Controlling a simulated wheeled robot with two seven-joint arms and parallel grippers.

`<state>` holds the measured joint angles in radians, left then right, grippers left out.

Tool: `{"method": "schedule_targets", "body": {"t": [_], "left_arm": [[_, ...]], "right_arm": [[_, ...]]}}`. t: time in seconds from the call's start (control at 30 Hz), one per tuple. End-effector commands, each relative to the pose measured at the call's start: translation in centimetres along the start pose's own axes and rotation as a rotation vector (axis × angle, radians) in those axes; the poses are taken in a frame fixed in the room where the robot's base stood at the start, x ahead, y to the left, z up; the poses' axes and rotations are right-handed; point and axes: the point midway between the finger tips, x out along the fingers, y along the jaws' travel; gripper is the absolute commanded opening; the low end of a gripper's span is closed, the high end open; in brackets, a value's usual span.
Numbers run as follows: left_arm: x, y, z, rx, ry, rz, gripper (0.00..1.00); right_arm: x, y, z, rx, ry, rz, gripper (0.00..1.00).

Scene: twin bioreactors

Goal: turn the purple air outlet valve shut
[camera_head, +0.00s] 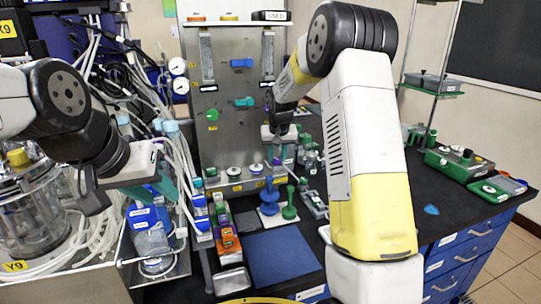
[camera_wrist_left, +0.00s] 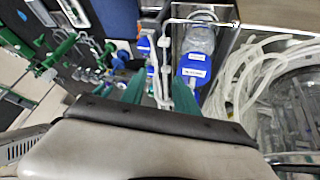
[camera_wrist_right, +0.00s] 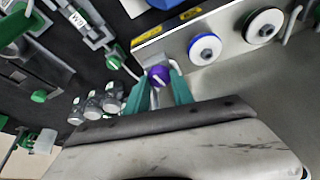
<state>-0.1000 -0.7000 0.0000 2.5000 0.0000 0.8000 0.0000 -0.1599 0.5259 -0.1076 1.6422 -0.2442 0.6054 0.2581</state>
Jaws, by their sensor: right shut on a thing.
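The purple air outlet valve (camera_wrist_right: 158,76) shows in the right wrist view as a small round knob with a pale bar, by the lower edge of the metal panel (camera_wrist_right: 217,33). My right gripper (camera_wrist_right: 159,91) is shut on it, with a green finger on each side. In the head view, my right gripper (camera_head: 278,152) is at the lower right of the panel, and I cannot make out the valve there. My left gripper (camera_head: 168,186) is open and empty on the left; its parted green fingers also show in the left wrist view (camera_wrist_left: 160,94).
Several small bottles (camera_wrist_right: 95,104) stand near my right gripper. A blue mat (camera_head: 280,258) lies bare in front.

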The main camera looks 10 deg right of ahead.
Motion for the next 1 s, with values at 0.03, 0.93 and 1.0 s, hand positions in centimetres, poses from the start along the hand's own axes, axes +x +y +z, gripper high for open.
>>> {"method": "schedule_targets", "body": {"t": [0.03,0.93,1.0], "left_arm": [[0.00,0.00,0.00,0.000,0.000,0.000,0.36],[0.00,0.00,0.00,0.000,0.000,0.000,0.36],[0.00,0.00,0.00,0.000,0.000,0.000,0.36]], "right_arm": [[-0.02,-0.13,-0.01,0.022,0.000,0.012,0.00],[0.03,-0.12,0.01,0.166,-0.001,0.068,0.32],[0.03,-0.13,0.01,0.166,-0.001,0.068,0.46]]}}
